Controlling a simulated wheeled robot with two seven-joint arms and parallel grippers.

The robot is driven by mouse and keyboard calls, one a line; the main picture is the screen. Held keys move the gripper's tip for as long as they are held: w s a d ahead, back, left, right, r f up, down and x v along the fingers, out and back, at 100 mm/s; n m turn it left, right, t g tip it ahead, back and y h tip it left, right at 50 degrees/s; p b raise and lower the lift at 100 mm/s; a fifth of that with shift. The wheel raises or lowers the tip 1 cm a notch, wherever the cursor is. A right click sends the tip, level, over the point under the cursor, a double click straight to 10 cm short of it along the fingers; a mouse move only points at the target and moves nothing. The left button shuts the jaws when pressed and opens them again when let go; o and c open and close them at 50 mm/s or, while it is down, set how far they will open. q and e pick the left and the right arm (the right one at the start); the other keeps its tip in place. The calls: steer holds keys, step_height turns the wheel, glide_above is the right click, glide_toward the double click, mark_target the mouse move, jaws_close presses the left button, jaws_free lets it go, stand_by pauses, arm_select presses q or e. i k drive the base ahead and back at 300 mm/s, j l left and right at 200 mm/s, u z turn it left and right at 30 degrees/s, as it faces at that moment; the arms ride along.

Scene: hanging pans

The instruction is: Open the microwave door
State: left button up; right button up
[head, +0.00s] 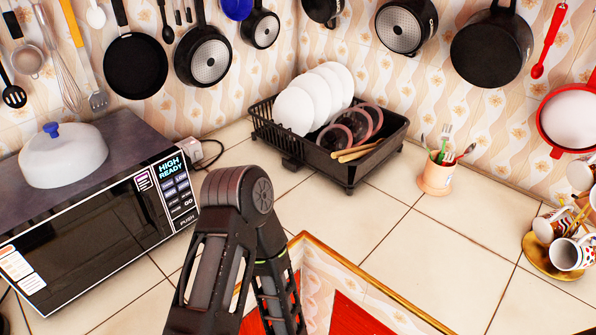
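The microwave (95,215) stands on the tiled counter at the left of the head view, with its dark front facing me. Its door (100,240) looks shut, with a dark window and a pale frame. The control panel (175,190) is at the door's right, with a PUSH button (187,218) at its bottom. A bent black arm of mine rises from the bottom middle, right of the microwave, its elbow level with the panel. Neither gripper shows in this view.
A white lid with a blue knob (63,158) sits on the microwave. A black dish rack (345,165) with plates, a utensil cup (435,178) and a mug stand (545,262) are further right. Pans hang on the wall. The counter before the rack is clear.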

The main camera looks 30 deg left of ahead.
mark_target(139, 181)
steer(key=u, duration=2.35)
steer(key=k+j, duration=0.25)
steer(key=k, duration=0.25)
steer(key=k+z, duration=0.15)
steer(key=z, duration=1.6)
